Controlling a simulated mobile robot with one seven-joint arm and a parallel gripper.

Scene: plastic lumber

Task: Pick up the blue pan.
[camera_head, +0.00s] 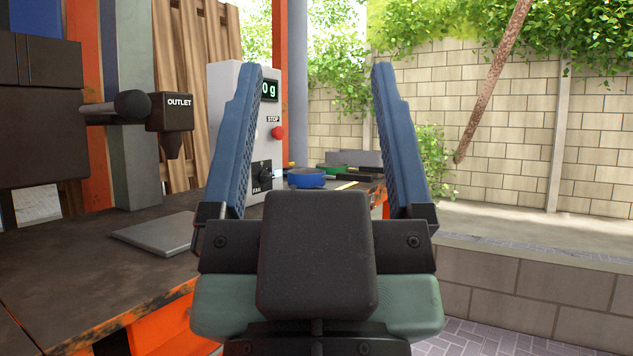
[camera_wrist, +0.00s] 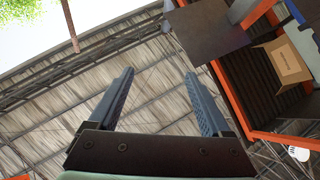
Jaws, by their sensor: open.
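The blue pan (camera_head: 306,178) stands on the far part of the dark worktop, seen between my gripper's fingers in the head view. My gripper (camera_head: 318,70) is raised in front of the camera with its two blue fingers wide apart and nothing between them. The pan is beyond the gripper and not touched by it. In the wrist view my gripper (camera_wrist: 160,75) is also open and empty, facing the roof structure. The pan does not show in the wrist view.
A grey control box (camera_head: 229,120) with a display and red stop button stands left of the pan. A green pan (camera_head: 333,168) is behind it. A black outlet machine (camera_head: 170,112) and a flat grey plate (camera_head: 158,233) are at left. A low block wall (camera_head: 540,290) is at right.

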